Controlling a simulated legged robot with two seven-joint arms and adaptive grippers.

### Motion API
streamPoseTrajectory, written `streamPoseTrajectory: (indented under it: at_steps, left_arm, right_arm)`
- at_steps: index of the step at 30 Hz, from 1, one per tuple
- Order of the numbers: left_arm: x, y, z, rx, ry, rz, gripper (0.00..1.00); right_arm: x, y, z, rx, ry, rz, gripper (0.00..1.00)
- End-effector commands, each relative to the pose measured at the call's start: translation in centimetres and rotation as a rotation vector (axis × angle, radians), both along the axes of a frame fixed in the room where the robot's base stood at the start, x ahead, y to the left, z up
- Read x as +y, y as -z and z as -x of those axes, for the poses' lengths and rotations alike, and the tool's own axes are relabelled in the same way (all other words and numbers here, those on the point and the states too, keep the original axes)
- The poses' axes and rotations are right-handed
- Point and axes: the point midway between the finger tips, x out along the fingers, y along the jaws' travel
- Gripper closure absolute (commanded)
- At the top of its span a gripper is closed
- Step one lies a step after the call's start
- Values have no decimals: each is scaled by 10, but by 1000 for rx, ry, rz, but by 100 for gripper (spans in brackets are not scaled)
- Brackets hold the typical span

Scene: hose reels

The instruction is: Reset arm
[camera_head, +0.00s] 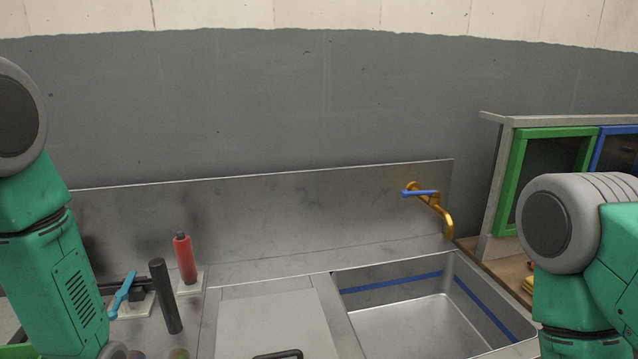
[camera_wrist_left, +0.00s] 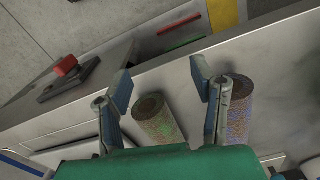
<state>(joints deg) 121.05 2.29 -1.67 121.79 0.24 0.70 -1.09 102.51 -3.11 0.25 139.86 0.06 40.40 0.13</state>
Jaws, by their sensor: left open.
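My left gripper (camera_wrist_left: 160,88) shows in the left wrist view with its two fingers spread apart and nothing between the tips. A speckled greenish-brown roll (camera_wrist_left: 157,120) lies beyond and between the fingers. A second speckled roll (camera_wrist_left: 241,108) is beside the right finger, partly hidden by it. I cannot tell if the fingers touch either roll. In the head view my green left arm fills the left edge and my right arm fills the lower right edge. Both grippers are outside the head view.
A steel counter holds a sink (camera_head: 405,325) under a brass tap (camera_head: 436,208) with a blue handle. A red bottle-like cylinder (camera_head: 185,258), a black cylinder (camera_head: 165,296) and a blue handle (camera_head: 122,296) stand near my left arm. A green-framed cabinet (camera_head: 514,185) is behind my right arm.

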Motion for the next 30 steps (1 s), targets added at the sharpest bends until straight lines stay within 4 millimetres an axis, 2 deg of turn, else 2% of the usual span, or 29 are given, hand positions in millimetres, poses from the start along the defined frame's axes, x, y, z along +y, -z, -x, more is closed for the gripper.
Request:
streamPoseTrajectory:
  at_steps: [1,6,13,27,30]
  left_arm:
    - [-2,19,29,17,0,2,49]
    - [-10,54,106,15,0,5,49]
    - [-18,65,191,13,-4,9,49]
    - [-23,167,168,-45,66,2,49]
    - [-25,179,165,-52,78,-1,49]
  right_arm:
    - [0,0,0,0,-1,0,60]
    - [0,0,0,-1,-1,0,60]
    - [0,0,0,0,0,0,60]
    - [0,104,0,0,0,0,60]
    - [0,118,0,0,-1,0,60]
